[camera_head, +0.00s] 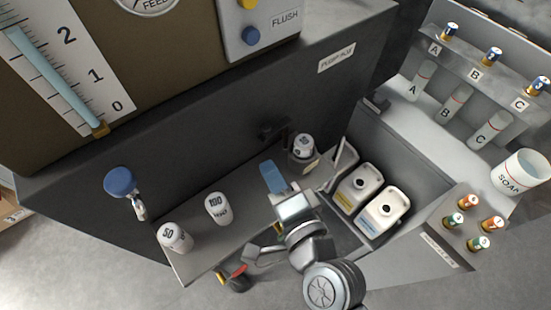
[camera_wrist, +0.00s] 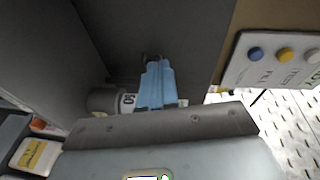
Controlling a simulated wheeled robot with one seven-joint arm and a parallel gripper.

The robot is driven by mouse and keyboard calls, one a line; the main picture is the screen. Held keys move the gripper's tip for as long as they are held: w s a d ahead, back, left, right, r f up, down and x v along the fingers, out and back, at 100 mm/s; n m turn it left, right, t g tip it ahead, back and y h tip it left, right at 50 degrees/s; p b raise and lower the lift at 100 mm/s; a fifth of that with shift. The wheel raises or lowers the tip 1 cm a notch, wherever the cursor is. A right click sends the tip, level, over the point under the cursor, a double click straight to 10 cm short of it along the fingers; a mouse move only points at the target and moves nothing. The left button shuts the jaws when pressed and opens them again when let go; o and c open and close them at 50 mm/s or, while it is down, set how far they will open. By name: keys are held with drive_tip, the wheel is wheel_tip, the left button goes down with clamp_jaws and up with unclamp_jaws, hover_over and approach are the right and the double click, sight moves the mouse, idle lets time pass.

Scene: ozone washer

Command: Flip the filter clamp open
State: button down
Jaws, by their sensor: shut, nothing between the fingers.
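My gripper (camera_head: 268,166) is shut and empty, its blue fingers close together near the dark machine wall. In the wrist view the fingertips (camera_wrist: 154,66) are beside a small dark piece (camera_wrist: 150,57) on the wall, which looks like part of the filter clamp; I cannot tell whether they touch it. In the head view a dark fitting (camera_head: 272,131) juts from the wall beyond the fingers. A white filter labelled 50 (camera_head: 303,143) stands just right of it; in the wrist view its label (camera_wrist: 128,101) shows left of the fingers. The fingers partly hide the clamp area.
Two white filters, 50 (camera_head: 175,237) and 100 (camera_head: 218,208), stand on the grey shelf (camera_head: 200,262). A blue-knobbed valve (camera_head: 120,181) is on the wall at left. White bottles (camera_head: 382,208) sit in a bin to the right of my gripper.

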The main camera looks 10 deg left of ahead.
drive_tip(key=shift+s+d+r, duration=0.1)
drive_tip(key=shift+s+r, duration=0.1)
drive_tip(key=shift+s, duration=1.15)
drive_tip(key=shift+s+r, duration=0.15)
drive_tip(key=shift+s, duration=1.15)
